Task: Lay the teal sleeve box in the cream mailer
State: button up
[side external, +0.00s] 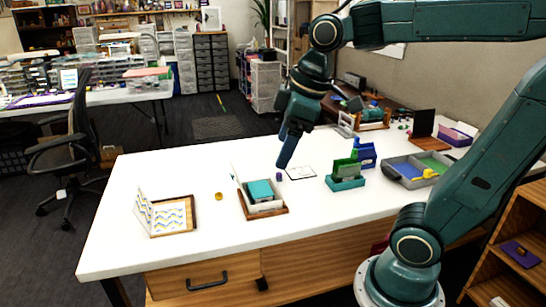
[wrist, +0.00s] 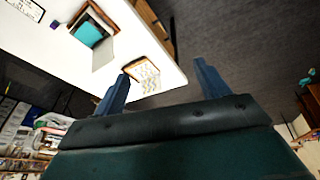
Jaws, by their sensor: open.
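The cream mailer (side external: 266,207) stands with its lid up on a wooden tray on the white table. The teal sleeve box (side external: 261,189) lies inside the mailer's walls; whether it is fully flat on the bottom I cannot tell. In the wrist view the teal sleeve box (wrist: 88,33) also shows within the mailer, beside the pale lid (wrist: 98,53). My gripper (side external: 283,164) is above the table, behind and right of the mailer, apart from it. In the wrist view my gripper (wrist: 160,72) has its two fingers spread with nothing between them.
A patterned open mailer (side external: 172,217) stands at the table's left. A yellow cup (side external: 219,196) and a small purple piece (side external: 280,176) stand near the cream mailer. A teal holder (side external: 346,183) with a green card and a grey divided tray (side external: 409,180) are to the right.

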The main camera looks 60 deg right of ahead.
jog(key=s+f+m+t, duration=0.1)
jog(key=s+f+m, duration=0.2)
jog(key=s+m, duration=0.2)
jog(key=shift+s+a+f+t, duration=0.15)
jog(key=shift+s+a+t, duration=0.2)
jog(key=shift+s, duration=1.25)
